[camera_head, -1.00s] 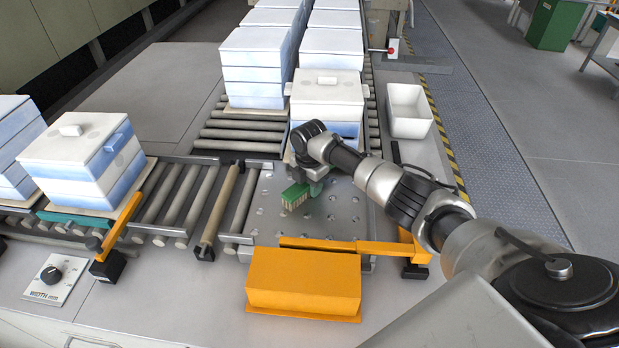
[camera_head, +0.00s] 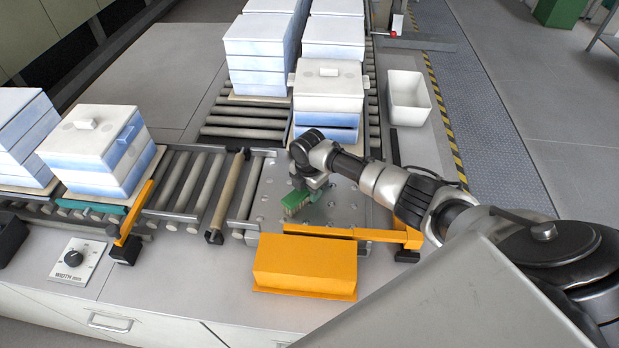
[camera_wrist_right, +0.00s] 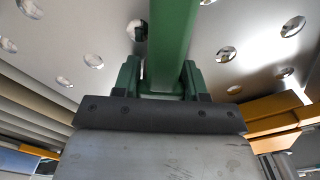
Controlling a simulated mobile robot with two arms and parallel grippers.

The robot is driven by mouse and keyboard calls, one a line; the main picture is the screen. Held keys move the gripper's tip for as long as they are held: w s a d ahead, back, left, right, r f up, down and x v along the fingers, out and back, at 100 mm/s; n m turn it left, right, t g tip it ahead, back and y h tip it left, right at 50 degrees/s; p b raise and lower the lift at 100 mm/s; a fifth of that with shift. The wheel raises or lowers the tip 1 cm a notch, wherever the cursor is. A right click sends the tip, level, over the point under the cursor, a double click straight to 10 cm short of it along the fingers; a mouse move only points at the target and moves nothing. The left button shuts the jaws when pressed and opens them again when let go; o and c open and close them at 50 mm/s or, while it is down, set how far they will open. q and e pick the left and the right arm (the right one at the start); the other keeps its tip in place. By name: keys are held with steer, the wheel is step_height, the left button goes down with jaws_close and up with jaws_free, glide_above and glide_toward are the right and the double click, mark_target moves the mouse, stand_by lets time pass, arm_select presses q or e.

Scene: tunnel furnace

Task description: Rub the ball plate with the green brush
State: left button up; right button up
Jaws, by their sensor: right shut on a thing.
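The green brush (camera_head: 297,201) is in my right gripper (camera_head: 308,190), bristles down, over the ball plate (camera_head: 345,208) near its left side. The ball plate is a grey metal plate dotted with round ball spots. In the right wrist view the green brush handle (camera_wrist_right: 172,45) runs between the two green fingers of the right gripper (camera_wrist_right: 160,80), which are shut on it. The ball plate (camera_wrist_right: 225,20) fills the background there. I cannot tell whether the bristles touch the plate. My left gripper is not in view.
An orange box (camera_head: 305,268) and an orange bar (camera_head: 360,234) lie along the plate's near edge. White-blue stacked boxes (camera_head: 326,95) stand just behind the plate. Rollers (camera_head: 190,190) lie to its left. A white bin (camera_head: 408,98) stands at the back right.

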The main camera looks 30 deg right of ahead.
mark_target(307, 207)
steer(key=shift+s+a+r+p, duration=0.2)
steer(key=shift+s+a+p, duration=0.55)
steer(key=shift+s+p, duration=0.35)
steer(key=shift+s+a+f, duration=0.3)
steer(key=shift+s+a, duration=0.15)
steer(key=shift+s, duration=0.05)
steer(key=shift+w+r, duration=0.1)
steer(key=shift+r, duration=0.45)
step_height(307, 207, up, 4)
steer(key=shift+f, duration=0.15)
steer(key=shift+r, duration=0.65)
steer(key=shift+r, duration=0.15)
step_height(307, 207, up, 3)
steer(key=shift+f, duration=0.1)
